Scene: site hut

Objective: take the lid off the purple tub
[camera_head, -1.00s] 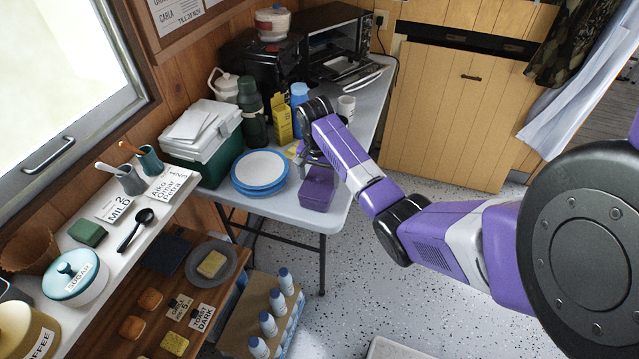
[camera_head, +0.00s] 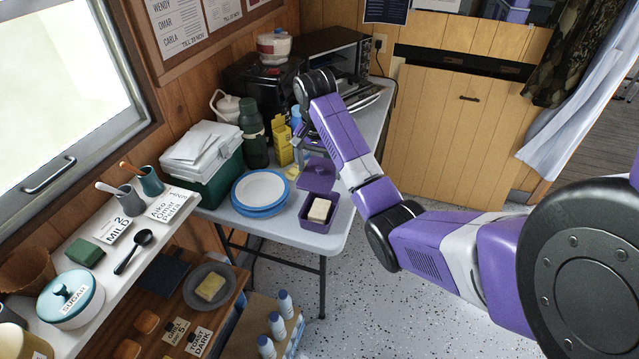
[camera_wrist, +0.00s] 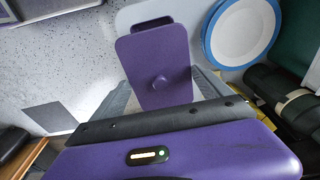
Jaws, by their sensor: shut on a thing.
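The purple tub (camera_head: 306,222) stands uncovered near the front edge of the grey table, with a pale block (camera_head: 319,210) inside it. Its purple lid (camera_head: 317,175) is up off the tub, just behind and above it. My gripper (camera_head: 307,150) is shut on the lid; the arm partly hides the fingers. In the wrist view the lid (camera_wrist: 157,55) hangs between the fingers, a round knob on its face, and hides most of the tub behind it.
Blue-rimmed plates (camera_head: 261,192) sit left of the tub. A green flask (camera_head: 252,133), a yellow carton (camera_head: 282,140) and a green cool box (camera_head: 203,165) stand behind. Some bare table (camera_head: 335,240) lies in front of the tub.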

